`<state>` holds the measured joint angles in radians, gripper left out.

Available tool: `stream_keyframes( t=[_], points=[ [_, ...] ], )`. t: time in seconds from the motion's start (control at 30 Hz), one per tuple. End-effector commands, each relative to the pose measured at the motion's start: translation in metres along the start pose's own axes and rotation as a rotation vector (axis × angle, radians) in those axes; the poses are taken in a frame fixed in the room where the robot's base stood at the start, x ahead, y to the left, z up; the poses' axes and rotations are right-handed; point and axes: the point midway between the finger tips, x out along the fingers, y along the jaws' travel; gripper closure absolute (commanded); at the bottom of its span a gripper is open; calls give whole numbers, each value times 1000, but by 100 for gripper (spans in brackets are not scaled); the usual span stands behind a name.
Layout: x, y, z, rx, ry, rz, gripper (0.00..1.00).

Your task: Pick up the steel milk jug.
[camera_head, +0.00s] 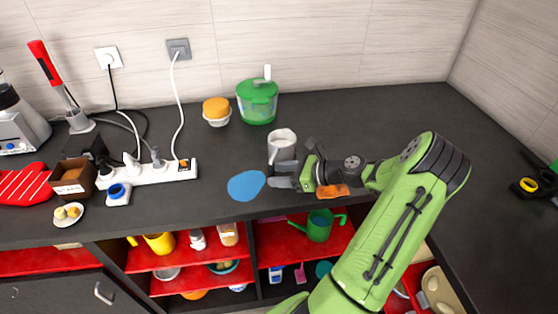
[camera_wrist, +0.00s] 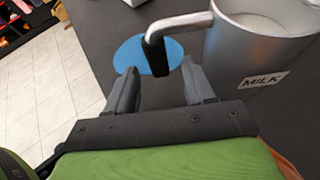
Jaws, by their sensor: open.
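The steel milk jug (camera_head: 282,146) stands upright on the dark counter, just beyond my gripper in the head view. In the wrist view the jug (camera_wrist: 250,62) is at the upper right, with a "MILK" label on its side. Its handle, with a black grip, reaches left and down in front of my fingers. My gripper (camera_wrist: 160,88) is open, and the handle's black end lies between and just beyond the fingertips. I cannot tell whether they touch it. In the head view my gripper (camera_head: 283,176) is beside the jug's near side.
A blue round mat (camera_head: 246,185) lies left of the jug. An orange object (camera_head: 332,191) lies under my wrist. A green container (camera_head: 257,103) and an orange-topped pot (camera_head: 216,111) stand behind. A power strip (camera_head: 150,174) is at left.

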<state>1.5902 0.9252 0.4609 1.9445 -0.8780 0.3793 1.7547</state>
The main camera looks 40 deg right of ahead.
Motion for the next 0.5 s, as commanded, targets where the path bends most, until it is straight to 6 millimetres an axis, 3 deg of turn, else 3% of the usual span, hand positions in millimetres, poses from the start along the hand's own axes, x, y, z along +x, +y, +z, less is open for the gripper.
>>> stream_keyframes(
  t=[0.23,0.5],
  points=[
    [45,1,2,0,0,4,47],
    [50,0,4,0,1,0,47]
  ],
)
